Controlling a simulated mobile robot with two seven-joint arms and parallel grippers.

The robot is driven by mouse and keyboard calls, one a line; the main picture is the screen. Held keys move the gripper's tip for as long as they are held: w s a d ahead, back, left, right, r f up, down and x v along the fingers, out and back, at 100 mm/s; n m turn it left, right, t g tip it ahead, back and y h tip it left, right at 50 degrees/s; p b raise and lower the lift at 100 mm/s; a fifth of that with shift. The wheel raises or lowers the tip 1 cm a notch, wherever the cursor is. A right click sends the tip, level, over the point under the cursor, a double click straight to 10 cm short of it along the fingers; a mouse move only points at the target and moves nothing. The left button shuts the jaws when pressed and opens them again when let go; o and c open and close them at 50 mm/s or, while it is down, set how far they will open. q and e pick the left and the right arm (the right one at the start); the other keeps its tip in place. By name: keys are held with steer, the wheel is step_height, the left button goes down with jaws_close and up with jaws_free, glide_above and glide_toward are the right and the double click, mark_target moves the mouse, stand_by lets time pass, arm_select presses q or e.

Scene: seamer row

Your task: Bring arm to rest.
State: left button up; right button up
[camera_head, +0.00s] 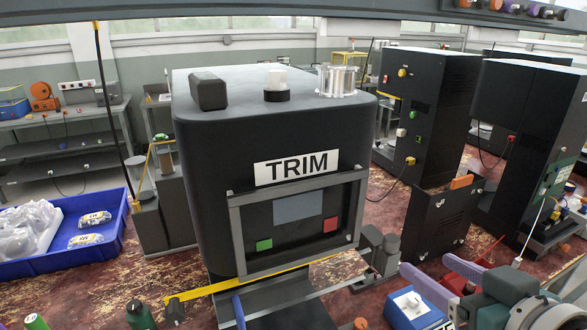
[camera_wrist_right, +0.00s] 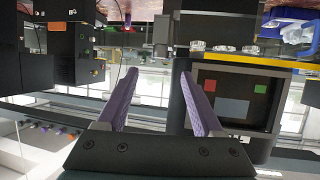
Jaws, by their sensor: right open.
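My right gripper (camera_head: 425,263) comes in at the lower right of the head view, with two purple fingers spread apart. In the right wrist view the same gripper (camera_wrist_right: 158,72) shows its fingers apart with nothing between them. It is to the right of the black machine marked TRIM (camera_head: 190,150) and apart from it. In the right wrist view the machine's panel (camera_wrist_right: 232,95) appears upside down, to the right of the fingers. My left gripper is not in view.
A blue tray (camera_head: 60,265) with bagged items stands at the left. A blue box with a white top (camera_head: 410,308) sits below my right gripper in the head view. Black cabinets (camera_head: 415,110) stand at the right. A dark beam (camera_head: 200,10) crosses the top.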

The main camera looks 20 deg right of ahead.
steer(key=s+a+r+n+g+y+p, duration=0.1)
steer(key=s+a+n+g, duration=0.1)
steer(key=s+a+g, duration=0.45)
steer(key=s+a+r+n+g+y, duration=0.15)
steer(key=s+g, duration=0.25)
steer(key=s, duration=0.6)
step_height(320, 180, up, 20)
steer(key=p, duration=2.1)
steer(key=shift+a+t+h, duration=0.35)
steer(key=shift+c, duration=0.3)
